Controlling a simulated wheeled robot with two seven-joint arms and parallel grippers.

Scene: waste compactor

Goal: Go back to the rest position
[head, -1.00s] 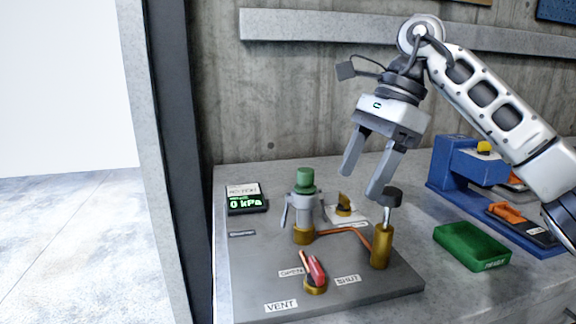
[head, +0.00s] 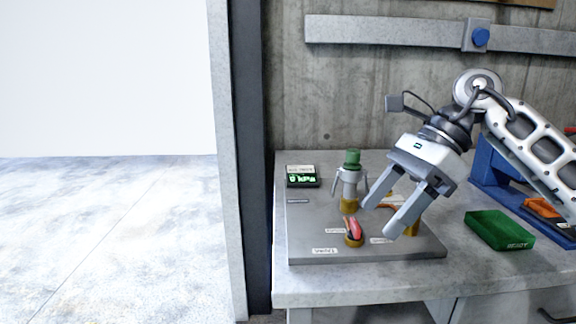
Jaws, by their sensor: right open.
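My right gripper (head: 377,220) is open and empty in the head view. It hangs in front of and above the grey panel board (head: 312,250) on the concrete bench, its fingers pointing down and left. The fingers hide part of the board, including most of the brass post at its right end. A green-capped grey fitting (head: 350,180) stands on the board to the left of the fingers. A red-handled valve (head: 354,230) is in front of it. I cannot tell whether the fingers touch anything. My left gripper is not in view.
A pressure display (head: 302,180) stands at the board's back left. A green tray marked READY (head: 499,230) and a blue fixture (head: 489,165) are on the right. A grey post (head: 250,160) borders the bench's left side. Open floor (head: 110,240) lies farther left.

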